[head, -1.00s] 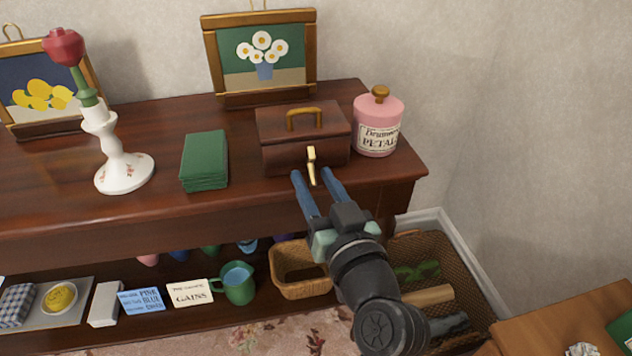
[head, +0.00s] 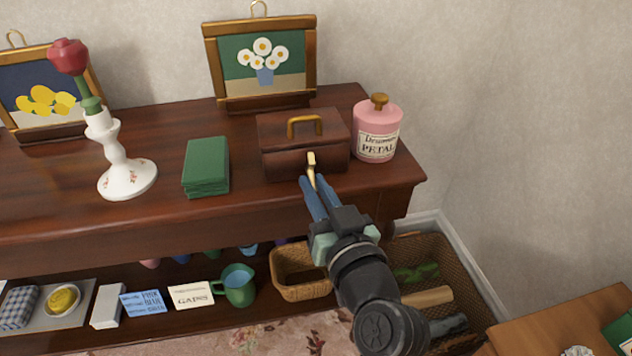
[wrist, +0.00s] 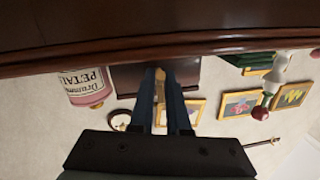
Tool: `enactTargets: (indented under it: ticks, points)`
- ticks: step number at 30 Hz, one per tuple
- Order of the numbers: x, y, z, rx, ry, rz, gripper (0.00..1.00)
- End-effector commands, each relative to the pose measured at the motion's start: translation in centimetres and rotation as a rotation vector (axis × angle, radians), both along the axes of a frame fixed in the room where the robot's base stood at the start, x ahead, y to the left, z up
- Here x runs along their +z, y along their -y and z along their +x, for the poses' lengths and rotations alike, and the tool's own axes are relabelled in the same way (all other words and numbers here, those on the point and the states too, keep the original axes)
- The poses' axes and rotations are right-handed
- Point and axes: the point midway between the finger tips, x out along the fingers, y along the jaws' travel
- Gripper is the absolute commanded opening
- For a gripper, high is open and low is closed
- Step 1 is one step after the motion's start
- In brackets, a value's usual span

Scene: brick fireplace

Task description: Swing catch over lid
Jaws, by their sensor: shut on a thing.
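A small brown wooden box (head: 280,130) with a closed lid and a tan handle (head: 305,125) on top stands near the right end of the dark shelf. A brass catch (head: 311,163) hangs upright on its front face, its top end near the lid seam. My gripper (head: 314,184) is in front of the box, with its blue fingers shut on the catch's lower part. In the wrist view, the catch (wrist: 160,85) shows between the two fingers (wrist: 161,98), with the box (wrist: 128,79) behind, upside down. The fingers hide the catch's lower end in the head view.
A pink jar (head: 377,130) stands close to the box's right side. A green book stack (head: 206,166) lies to the left, then a white candlestick (head: 124,172) holding a red flower. A framed daisy picture (head: 262,60) stands behind. Baskets sit below.

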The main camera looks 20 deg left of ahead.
Motion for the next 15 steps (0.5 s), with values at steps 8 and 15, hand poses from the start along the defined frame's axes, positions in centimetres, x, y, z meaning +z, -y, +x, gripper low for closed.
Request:
enactTargets:
  ticks: [8,15]
  points:
    - [1.9,0.1,-0.1,0.001,-0.111,-0.074,0.0]
    - [3.0,0.0,0.0,0.0,-0.239,-0.16,0.0]
